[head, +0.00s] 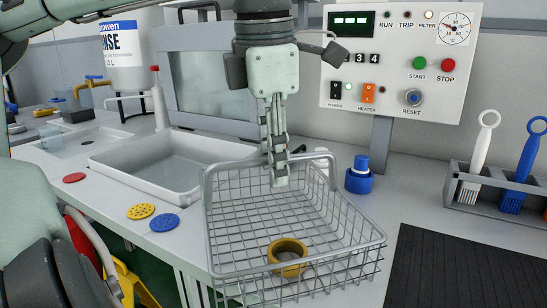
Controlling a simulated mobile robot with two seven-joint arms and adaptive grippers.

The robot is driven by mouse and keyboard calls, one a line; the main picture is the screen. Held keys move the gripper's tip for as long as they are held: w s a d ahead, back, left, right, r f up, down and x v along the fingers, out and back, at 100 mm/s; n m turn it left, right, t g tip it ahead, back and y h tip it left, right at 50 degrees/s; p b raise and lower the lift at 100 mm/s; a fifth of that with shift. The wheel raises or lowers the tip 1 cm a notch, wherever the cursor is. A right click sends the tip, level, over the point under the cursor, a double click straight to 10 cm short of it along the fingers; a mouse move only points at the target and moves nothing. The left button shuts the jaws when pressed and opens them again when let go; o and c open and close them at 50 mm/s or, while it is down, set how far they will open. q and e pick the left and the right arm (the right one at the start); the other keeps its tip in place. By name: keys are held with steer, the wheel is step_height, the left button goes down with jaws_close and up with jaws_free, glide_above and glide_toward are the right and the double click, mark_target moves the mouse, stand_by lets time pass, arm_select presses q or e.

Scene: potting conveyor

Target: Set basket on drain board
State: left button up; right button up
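The grey wire basket (230,225) is in the centre of the head view, with a yellow-brown ring (288,256) inside it. My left gripper (278,172) comes down over the basket's back rim; its narrow fingers are close together on that rim, with the tips reaching inside. The basket overlaps the counter's front edge in the picture, and I cannot tell how high it is above the counter. The black ribbed mat (455,275), which looks like the drain board, lies bare on the counter at the lower right. My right gripper is not in view.
A sink basin (165,165) is behind the basket to the left. A blue-capped bottle (359,178) stands between basket and control panel (400,60). A brush rack (500,190) stands behind the mat. Red, yellow and blue discs (141,211) lie on the left counter.

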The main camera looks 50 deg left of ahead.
arm_select(q)
step_height(320, 180, up, 12)
steer(key=s+p, duration=0.1)
steer(key=shift+s+d, duration=0.4)
steer(key=shift+d, duration=0.05)
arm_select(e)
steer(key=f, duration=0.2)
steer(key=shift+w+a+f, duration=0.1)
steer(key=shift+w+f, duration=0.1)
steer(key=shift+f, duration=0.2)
arm_select(q)
steer(key=shift+f, duration=0.1)
